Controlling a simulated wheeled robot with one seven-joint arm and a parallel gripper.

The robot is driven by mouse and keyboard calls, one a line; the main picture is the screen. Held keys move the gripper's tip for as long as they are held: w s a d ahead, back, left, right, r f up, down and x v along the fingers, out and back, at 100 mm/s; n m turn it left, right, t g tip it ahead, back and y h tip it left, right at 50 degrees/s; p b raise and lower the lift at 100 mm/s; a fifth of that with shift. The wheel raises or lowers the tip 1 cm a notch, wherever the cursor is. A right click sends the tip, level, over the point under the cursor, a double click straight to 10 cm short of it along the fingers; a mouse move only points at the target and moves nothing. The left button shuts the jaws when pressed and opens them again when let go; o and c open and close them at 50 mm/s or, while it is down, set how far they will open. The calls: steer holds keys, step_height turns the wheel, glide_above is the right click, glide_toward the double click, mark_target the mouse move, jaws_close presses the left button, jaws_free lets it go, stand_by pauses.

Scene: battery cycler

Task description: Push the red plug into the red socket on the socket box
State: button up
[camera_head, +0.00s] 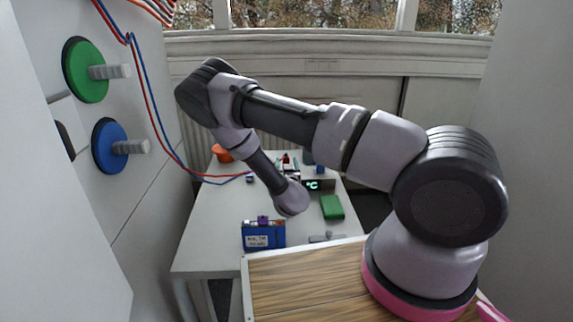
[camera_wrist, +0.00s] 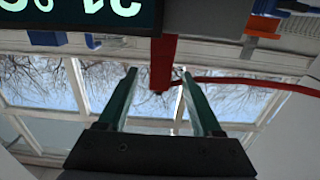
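In the wrist view the red plug (camera_wrist: 164,60) is a slim red bar with a red cable trailing right. It lies between the two green fingers of my gripper (camera_wrist: 159,72), with a visible gap on each side. My gripper is open and holds nothing. A box with a lit °C display (camera_wrist: 75,14) is at the upper left of the wrist view, upside down; its display also shows in the head view (camera_head: 312,185). I cannot make out a red socket on it or tell whether it is the socket box. My arm's end hides the gripper in the head view.
The white table (camera_head: 205,240) holds a blue labelled battery pack (camera_head: 263,237), a green block (camera_head: 332,207) and an orange item (camera_head: 221,153). An orange connector (camera_wrist: 262,25) shows at upper right in the wrist view. Red and blue cables hang at the left panel.

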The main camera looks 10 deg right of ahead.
steer(key=d+r+m+g+h, duration=0.1)
steer(key=d+r+m+g, duration=0.2)
steer(key=r, duration=0.6)
steer(key=d+r+m+g, duration=0.2)
steer(key=r+m+g, duration=0.15)
steer(key=r, duration=0.45)
steer(key=s+r+g+y, duration=0.2)
steer(key=s+r+y, duration=0.2)
steer(key=s+r, duration=0.6)
steer(key=s+r+n, duration=0.1)
steer(key=s+r, duration=0.4)
steer(key=s, duration=0.3)
steer(key=s+r+n+g+y, duration=0.1)
steer(key=s+r, duration=0.4)
steer(key=s, duration=0.3)
steer(key=s+d+r+n+g, duration=0.1)
steer(key=s+r+n, duration=0.1)
steer(key=s+r, duration=0.3)
steer(key=s, duration=0.3)
steer(key=shift+y, duration=0.3)
